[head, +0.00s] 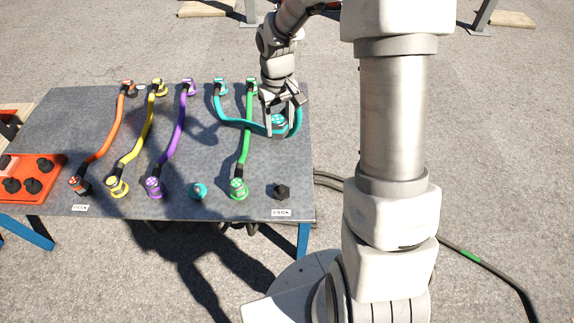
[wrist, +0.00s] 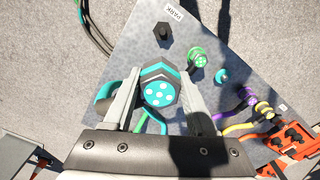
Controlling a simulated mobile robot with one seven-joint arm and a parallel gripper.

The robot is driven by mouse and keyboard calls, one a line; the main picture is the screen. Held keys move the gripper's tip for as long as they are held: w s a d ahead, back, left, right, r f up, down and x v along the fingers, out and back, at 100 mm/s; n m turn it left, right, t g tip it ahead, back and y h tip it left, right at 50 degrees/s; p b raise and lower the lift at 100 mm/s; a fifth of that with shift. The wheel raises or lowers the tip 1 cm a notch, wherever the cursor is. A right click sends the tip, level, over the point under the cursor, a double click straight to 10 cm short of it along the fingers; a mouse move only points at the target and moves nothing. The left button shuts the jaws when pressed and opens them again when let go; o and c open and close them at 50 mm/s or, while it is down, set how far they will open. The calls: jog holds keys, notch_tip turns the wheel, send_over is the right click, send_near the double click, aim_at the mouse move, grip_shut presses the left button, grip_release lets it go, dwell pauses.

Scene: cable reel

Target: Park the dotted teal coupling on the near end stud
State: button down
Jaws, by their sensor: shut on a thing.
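The dotted teal coupling (head: 279,120) is in my gripper (head: 282,112), over the right side of the table. In the wrist view its face with pale dots (wrist: 158,95) shows between the two fingers (wrist: 158,100). Its teal cable (head: 234,124) runs from the far row, crosses the green cable and loops round at the right. The near end stud (head: 282,192) is a bare black post beside a PARK label, at the near right corner. It also shows in the wrist view (wrist: 163,34), apart from the coupling.
A teal fitting (head: 199,190) without a cable stands in the near row. The green coupling (head: 238,188) is between it and the stud. Purple (head: 153,187), yellow (head: 117,186) and orange (head: 80,184) couplings stand further left. An orange tray (head: 36,172) holds several black pieces.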

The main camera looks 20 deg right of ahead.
notch_tip(320, 180, down, 7)
jog(key=d+n, duration=0.1)
jog(key=n, duration=0.5)
send_near(283, 189)
notch_tip(283, 189, down, 7)
jog(key=b, duration=0.6)
jog(key=shift+r, duration=0.2)
jog(key=shift+f+b, duration=0.45)
jog(key=shift+b, duration=0.1)
jog(key=shift+c, duration=0.6)
grip_release()
notch_tip(283, 189, up, 18)
jog(key=p, duration=0.6)
jog(key=shift+f, duration=0.25)
